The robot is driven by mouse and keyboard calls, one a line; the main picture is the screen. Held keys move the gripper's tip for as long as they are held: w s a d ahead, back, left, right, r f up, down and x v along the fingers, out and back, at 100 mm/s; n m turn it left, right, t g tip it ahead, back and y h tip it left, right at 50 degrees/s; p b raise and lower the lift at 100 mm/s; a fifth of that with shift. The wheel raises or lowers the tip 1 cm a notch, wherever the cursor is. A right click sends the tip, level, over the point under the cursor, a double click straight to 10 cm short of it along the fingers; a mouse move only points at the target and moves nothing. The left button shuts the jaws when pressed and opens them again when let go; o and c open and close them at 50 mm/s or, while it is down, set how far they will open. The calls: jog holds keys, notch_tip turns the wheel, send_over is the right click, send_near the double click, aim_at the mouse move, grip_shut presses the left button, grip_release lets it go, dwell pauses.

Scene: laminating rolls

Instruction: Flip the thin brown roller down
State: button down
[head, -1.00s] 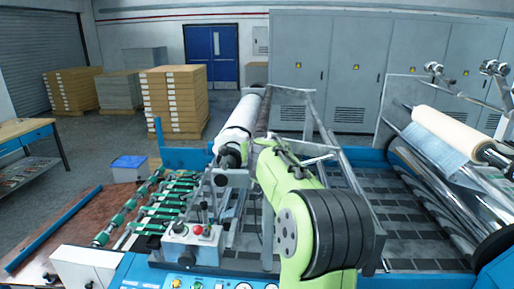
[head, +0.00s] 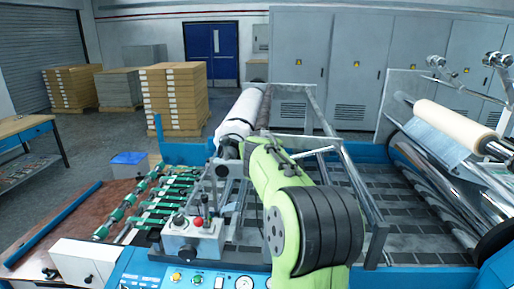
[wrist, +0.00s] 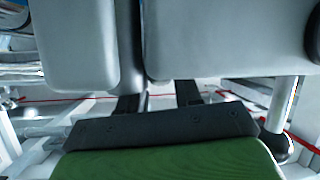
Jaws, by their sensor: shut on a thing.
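The thin brown roller (head: 264,113) runs away from me along the right side of the thick white roll (head: 240,113) in the head view. Its near end is hidden behind my green arm. My gripper is at that near end, mostly covered by the arm in the head view. In the wrist view my gripper (wrist: 133,45) fills the upper part as two large pale grey blocks close together, with a narrow strip of grey cylinder between them. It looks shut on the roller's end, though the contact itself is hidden.
A metal frame (head: 345,180) stands right of my arm over the tiled bed. A control box (head: 195,238) with a red button and levers is close at left front. Green-wheeled feed rails (head: 150,205) lie left. A cream roll (head: 450,127) is at the far right.

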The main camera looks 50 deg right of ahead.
jog(key=shift+f, duration=0.2)
jog(key=c, duration=0.8)
grip_release()
jog(key=shift+r, duration=0.1)
jog(key=b+v, duration=0.3)
jog(key=v, duration=1.2)
jog(key=shift+s+a+r, duration=0.15)
jog(key=shift+s+r, duration=0.1)
